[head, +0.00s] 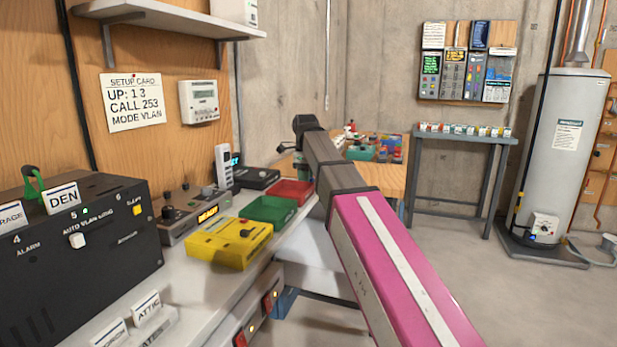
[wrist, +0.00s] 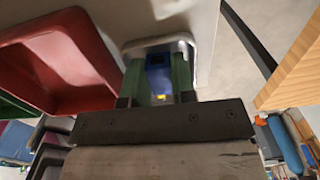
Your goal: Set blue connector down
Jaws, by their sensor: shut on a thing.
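In the wrist view a small blue connector (wrist: 158,76) with a yellow spot sits between the green fingers of my gripper (wrist: 158,62). The gripper is shut on it. Beyond the fingertips is a light metal-rimmed tray (wrist: 132,45) on the pale bench; the connector overlaps it in the picture. I cannot tell whether the connector touches it.
A red bin (wrist: 96,52) lies left of the gripper; it also shows in the head view (head: 291,192), beside a green bin (head: 270,208). A yellow box (head: 230,242) and a black panel unit (head: 80,240) stand nearer. A wooden table edge (wrist: 290,75) is at right.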

